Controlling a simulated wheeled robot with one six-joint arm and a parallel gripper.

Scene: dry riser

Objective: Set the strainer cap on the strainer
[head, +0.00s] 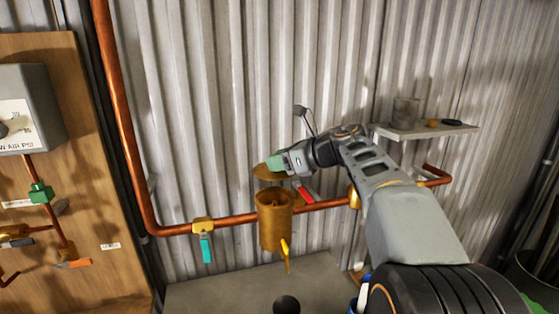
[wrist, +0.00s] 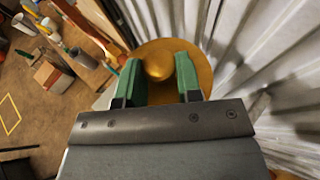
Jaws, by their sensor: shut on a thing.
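The strainer (head: 274,222) is a brass cylinder on the copper pipe, with its open top showing. The strainer cap (head: 266,172) is a brass disc held just above the strainer, apart from it and slightly to the left of its centre in the head view. In the wrist view the cap (wrist: 202,82) shows with its round knob (wrist: 159,66) between the green fingers. My gripper (head: 277,162) is shut on the cap's knob; its fingers also show in the wrist view (wrist: 160,75). The strainer is hidden in the wrist view.
A copper pipe (head: 233,219) runs along the corrugated wall, with a teal-handled valve (head: 206,247) left and a red handle (head: 304,194) right of the strainer. A yellow handle (head: 286,250) hangs below. A shelf (head: 420,131) with a glass jar is at right.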

